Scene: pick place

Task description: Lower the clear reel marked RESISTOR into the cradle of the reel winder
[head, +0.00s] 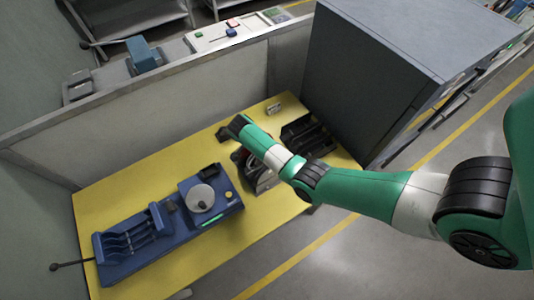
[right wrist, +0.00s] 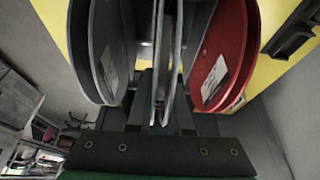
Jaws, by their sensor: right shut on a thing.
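My right gripper (right wrist: 160,88) is shut on a thin clear reel (right wrist: 159,55), seen nearly edge-on between the fingers in the right wrist view. Its marking cannot be read from this angle. In the head view my right arm hides most of the gripper and the held reel. The blue reel winder (head: 165,230) stands on the yellow table at the front left, with a slotted cradle (head: 130,243) at its left part and a pale round disc (head: 200,198) at its right part. My left gripper is not in view.
A grey reel (right wrist: 98,50) and a red reel (right wrist: 228,50) stand close on either side of the held reel. A dark rack (head: 305,136) lies at the table's back right, beside a large grey cabinet (head: 365,80).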

